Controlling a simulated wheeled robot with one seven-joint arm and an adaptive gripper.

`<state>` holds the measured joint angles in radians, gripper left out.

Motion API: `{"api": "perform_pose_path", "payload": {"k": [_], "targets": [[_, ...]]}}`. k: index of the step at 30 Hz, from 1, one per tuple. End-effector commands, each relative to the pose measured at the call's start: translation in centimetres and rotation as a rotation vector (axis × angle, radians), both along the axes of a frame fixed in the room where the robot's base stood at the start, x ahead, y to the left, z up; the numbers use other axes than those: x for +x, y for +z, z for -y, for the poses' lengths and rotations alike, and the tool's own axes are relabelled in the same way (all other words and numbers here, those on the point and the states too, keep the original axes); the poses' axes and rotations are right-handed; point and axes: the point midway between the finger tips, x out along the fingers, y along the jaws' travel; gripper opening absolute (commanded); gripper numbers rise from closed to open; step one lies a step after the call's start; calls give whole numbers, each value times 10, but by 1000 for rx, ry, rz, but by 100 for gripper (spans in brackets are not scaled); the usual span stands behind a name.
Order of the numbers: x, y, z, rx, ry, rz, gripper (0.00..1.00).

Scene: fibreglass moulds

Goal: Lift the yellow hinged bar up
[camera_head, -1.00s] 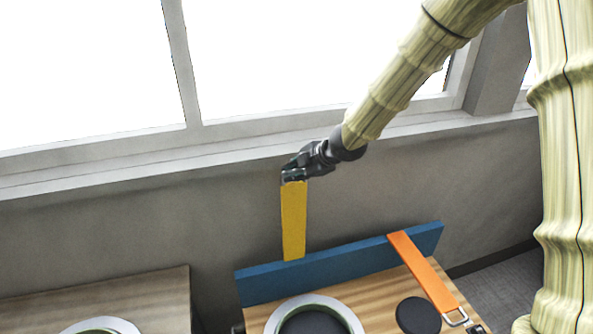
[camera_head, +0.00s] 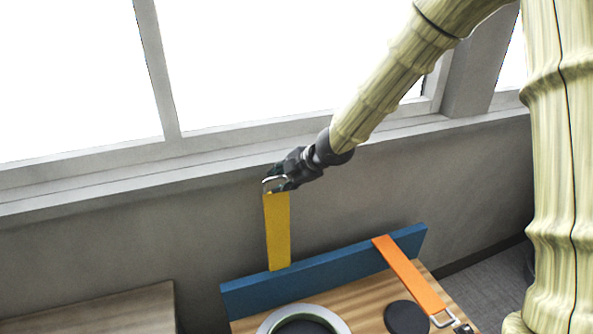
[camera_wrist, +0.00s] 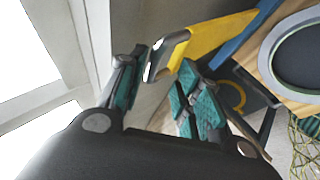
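The yellow hinged bar (camera_head: 278,232) stands upright from the top of the blue board (camera_head: 325,271). Its metal loop handle (camera_head: 275,184) is at the upper end. My gripper (camera_head: 278,180) is at that upper end. In the wrist view, my gripper (camera_wrist: 160,95) has its teal-padded fingers spread apart. The metal handle (camera_wrist: 160,60) and the end of the yellow bar (camera_wrist: 205,38) show between and just beyond the fingertips. No finger is clearly closed on the handle. Whether one finger still touches it cannot be told.
An orange bar (camera_head: 412,275) with a metal handle lies down across the wooden table (camera_head: 365,312). A round mould (camera_head: 268,325) and a black disc (camera_head: 406,317) are on that table. Another wooden table (camera_head: 120,312) is at left. A grey wall and window sill (camera_head: 230,160) stand behind.

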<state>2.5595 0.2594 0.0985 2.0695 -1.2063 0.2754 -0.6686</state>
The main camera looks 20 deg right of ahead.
Motion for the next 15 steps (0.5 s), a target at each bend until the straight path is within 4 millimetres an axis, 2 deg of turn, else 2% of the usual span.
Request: {"api": "perform_pose_path", "payload": {"k": [6,15], "targets": [[-19,25,15,4,-1,3,34],[-38,47,29,2,-1,1,34]]}}
